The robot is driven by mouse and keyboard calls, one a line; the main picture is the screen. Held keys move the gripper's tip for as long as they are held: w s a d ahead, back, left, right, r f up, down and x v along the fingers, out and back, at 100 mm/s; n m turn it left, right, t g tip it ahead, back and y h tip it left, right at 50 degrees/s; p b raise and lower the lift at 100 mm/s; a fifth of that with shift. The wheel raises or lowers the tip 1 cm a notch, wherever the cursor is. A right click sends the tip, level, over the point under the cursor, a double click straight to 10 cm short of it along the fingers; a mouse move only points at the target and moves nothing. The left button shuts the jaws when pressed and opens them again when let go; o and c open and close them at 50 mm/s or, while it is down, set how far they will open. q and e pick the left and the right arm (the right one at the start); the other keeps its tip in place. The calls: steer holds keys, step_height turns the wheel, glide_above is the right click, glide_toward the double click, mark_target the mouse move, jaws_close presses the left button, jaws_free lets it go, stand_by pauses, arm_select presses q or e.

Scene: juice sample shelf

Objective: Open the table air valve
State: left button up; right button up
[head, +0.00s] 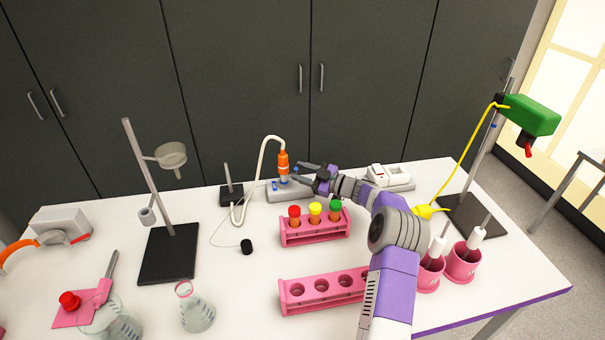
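The table air valve seems to be the grey base fitting (285,193) at the back middle of the table, with small blue parts on it. An orange upright piece (283,161) stands on it, and a white hose runs from its top. My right gripper (297,171) reaches in from the right, just right of the orange piece. Its two dark fingers point left and are apart, with a small blue part close to them. I cannot tell whether they touch it. My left gripper is not in view.
A pink rack (315,233) with red, yellow and green capped tubes stands in front of the fitting. A white device (388,178) is at right. Stands (169,255), flasks (196,312) and pink cups (462,265) surround the area.

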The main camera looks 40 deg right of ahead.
jaws_close()
stand_by(1.4)
